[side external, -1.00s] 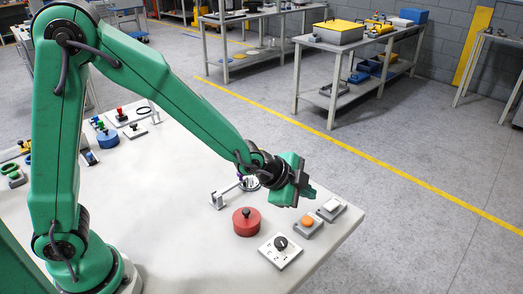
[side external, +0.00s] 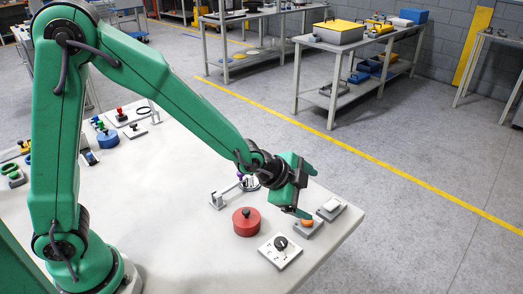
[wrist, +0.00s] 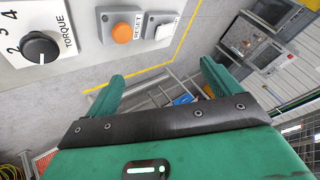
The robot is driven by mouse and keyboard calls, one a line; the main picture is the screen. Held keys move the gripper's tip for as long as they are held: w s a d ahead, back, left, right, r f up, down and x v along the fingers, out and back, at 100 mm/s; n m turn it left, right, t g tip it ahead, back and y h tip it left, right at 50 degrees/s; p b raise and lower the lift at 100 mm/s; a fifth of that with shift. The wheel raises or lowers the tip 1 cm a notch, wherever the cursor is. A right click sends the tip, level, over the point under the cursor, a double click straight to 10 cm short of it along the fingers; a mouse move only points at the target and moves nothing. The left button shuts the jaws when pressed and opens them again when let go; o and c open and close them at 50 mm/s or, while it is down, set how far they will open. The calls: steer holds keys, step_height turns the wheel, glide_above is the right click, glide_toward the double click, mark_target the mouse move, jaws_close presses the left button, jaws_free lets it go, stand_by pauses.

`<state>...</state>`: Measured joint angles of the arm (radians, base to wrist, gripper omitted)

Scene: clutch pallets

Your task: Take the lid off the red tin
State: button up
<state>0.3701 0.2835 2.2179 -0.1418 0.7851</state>
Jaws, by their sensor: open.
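The red tin (side external: 246,223) stands on the white table in the side view, with a round knob on its red lid (side external: 246,213). The lid sits on the tin. My gripper (side external: 305,191) is open and empty, to the right of the tin and above the table, apart from it. In the wrist view my gripper (wrist: 160,85) shows its two green fingers spread wide with nothing between them. The tin is not visible in the wrist view.
A dial plate (side external: 280,250), an orange button box (side external: 306,226) and a white switch box (side external: 331,208) lie near the table's right edge. A small metal stand (side external: 217,199) is behind the tin. A blue tin (side external: 107,138) stands at the far left.

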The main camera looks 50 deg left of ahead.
steer(key=a+n+g, duration=0.1)
steer(key=a+n, duration=0.1)
steer(key=n, duration=0.1)
steer(key=n+g+y, duration=0.3)
steer(key=n+g, duration=0.4)
steer(key=n, duration=1.2)
glide_above(246, 210)
steer(key=shift+r, duration=0.4)
steer(key=shift+f, duration=1.3)
steer(key=shift+f, duration=0.1)
steer(key=shift+d+f, duration=0.1)
steer(key=shift+f, duration=2.4)
steer(key=c, duration=1)
